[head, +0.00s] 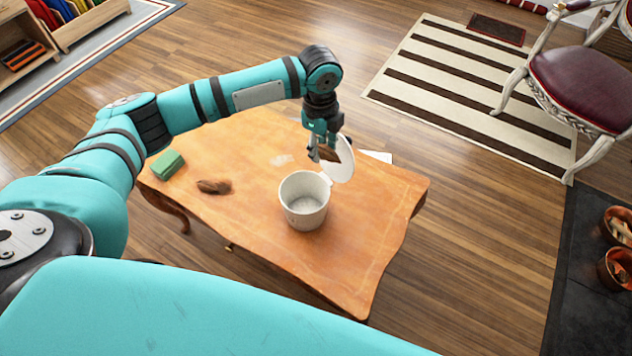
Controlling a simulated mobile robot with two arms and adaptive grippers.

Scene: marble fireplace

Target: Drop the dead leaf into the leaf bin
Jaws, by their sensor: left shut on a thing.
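The leaf bin (303,214) is a white round pot standing upright on the wooden table. Its round white lid (343,165) stands raised at the far right of its rim, and the mouth is open. My left gripper (323,154) points down, close to the lid and above the far right side of the bin. It is shut on a small brown thing, the dead leaf (329,154), partly hidden by the fingers. The leaf is outside the bin's mouth in this view. My right gripper is not in view.
A brown lump (213,187) and a green block (168,165) lie on the left of the table (345,260). A flat white thing (377,156) lies at the far right edge. The table's front right is clear. A chair (580,85) stands beyond.

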